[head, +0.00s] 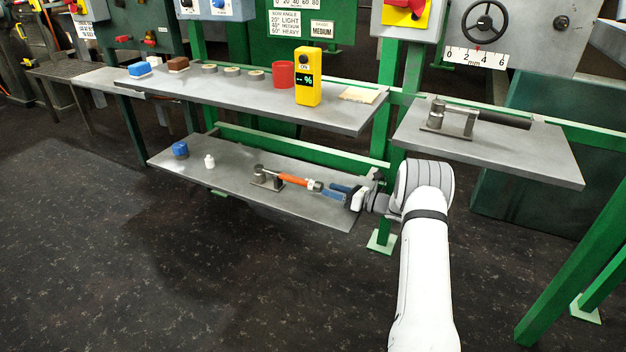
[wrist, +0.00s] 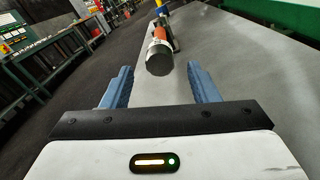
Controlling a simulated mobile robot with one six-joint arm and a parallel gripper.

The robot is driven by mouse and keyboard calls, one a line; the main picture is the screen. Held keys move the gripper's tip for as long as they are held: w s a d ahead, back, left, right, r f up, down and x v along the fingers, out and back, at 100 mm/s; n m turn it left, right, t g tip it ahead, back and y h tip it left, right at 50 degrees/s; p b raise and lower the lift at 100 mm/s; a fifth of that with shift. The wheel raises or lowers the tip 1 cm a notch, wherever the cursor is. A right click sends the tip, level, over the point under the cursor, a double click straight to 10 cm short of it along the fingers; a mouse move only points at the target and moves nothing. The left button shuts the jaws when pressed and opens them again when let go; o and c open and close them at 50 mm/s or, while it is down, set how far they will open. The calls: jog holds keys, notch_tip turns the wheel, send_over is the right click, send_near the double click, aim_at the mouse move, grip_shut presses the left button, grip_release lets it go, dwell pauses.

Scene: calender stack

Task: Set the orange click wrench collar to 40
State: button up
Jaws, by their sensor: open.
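The orange click wrench (head: 293,179) lies along the lower grey shelf in the head view, its head in a small metal holder (head: 267,180) at the left. Its grey collar end (head: 314,185) points right, toward my gripper (head: 335,190). In the wrist view the collar end (wrist: 160,58) is nearest, with the orange handle (wrist: 163,34) behind it. My gripper (wrist: 157,88) is open and empty, its blue fingers apart on either side of the line to the collar. The collar sits just beyond the fingertips. I cannot read any scale on the collar.
The lower shelf (head: 225,190) also bears a blue round item (head: 180,149) and a small white bottle (head: 210,160). The upper shelf (head: 340,118) overhangs behind, with a yellow meter (head: 308,78) and a red cup (head: 283,74). A green post (head: 384,130) stands near my arm.

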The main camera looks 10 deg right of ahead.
aim_at(313, 184)
jog(key=shift+m, duration=0.9)
jog(key=shift+w+a, duration=0.15)
jog(key=shift+a, duration=0.05)
jog(key=b+x, duration=0.2)
jog(key=x, duration=0.5)
jog(key=shift+w+a, duration=0.15)
jog(key=shift+c, duration=0.2)
jog(key=c, duration=0.9)
